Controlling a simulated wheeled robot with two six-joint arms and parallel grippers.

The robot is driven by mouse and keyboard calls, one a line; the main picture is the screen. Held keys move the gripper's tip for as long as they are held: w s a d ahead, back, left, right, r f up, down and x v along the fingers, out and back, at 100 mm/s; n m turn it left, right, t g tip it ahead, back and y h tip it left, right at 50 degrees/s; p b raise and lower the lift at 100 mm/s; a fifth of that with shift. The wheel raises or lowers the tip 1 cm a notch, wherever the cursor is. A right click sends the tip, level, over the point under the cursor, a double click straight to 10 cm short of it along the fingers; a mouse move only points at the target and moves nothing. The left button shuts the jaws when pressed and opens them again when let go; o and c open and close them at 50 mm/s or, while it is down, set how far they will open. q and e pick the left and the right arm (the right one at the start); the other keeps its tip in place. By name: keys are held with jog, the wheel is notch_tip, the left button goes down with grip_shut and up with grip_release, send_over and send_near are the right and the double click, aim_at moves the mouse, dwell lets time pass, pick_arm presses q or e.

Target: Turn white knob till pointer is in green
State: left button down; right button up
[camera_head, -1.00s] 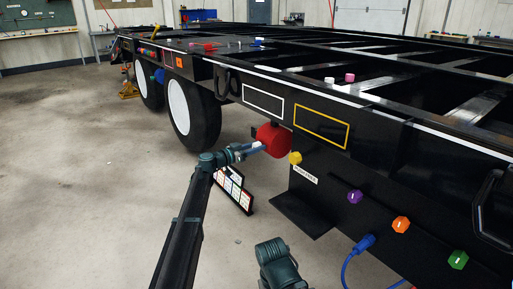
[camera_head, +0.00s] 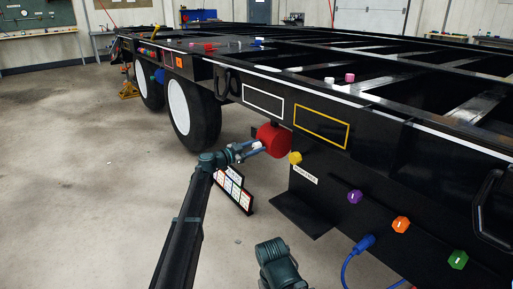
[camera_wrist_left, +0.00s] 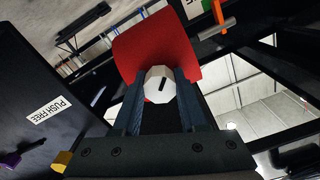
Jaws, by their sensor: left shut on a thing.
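The white knob (camera_wrist_left: 160,85) is faceted with a dark pointer line on its face. It sits in front of a red round tank (camera_wrist_left: 178,42), which also shows in the head view (camera_head: 274,139) under the black trailer frame. My left gripper (camera_wrist_left: 157,88) is shut on the knob, one finger on each side. In the head view the left gripper (camera_head: 254,149) reaches the tank from the left, and a small bit of white shows between its fingers. I cannot make out a green zone around the knob. My right gripper's fingers are not visible.
Yellow (camera_head: 295,158), purple (camera_head: 355,197), orange (camera_head: 400,224) and green (camera_head: 457,260) knobs line the black side panel. A blue plug with cable (camera_head: 364,243) hangs below. A board with coloured cards (camera_head: 234,188) stands behind my left arm. Open floor lies left.

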pick_arm(q)
jog(key=shift+s, duration=0.1)
jog(key=shift+c, duration=2.3)
grip_release()
jog(key=v, duration=1.3)
jog(key=shift+s+a, duration=0.2)
jog(key=shift+a, duration=0.2)
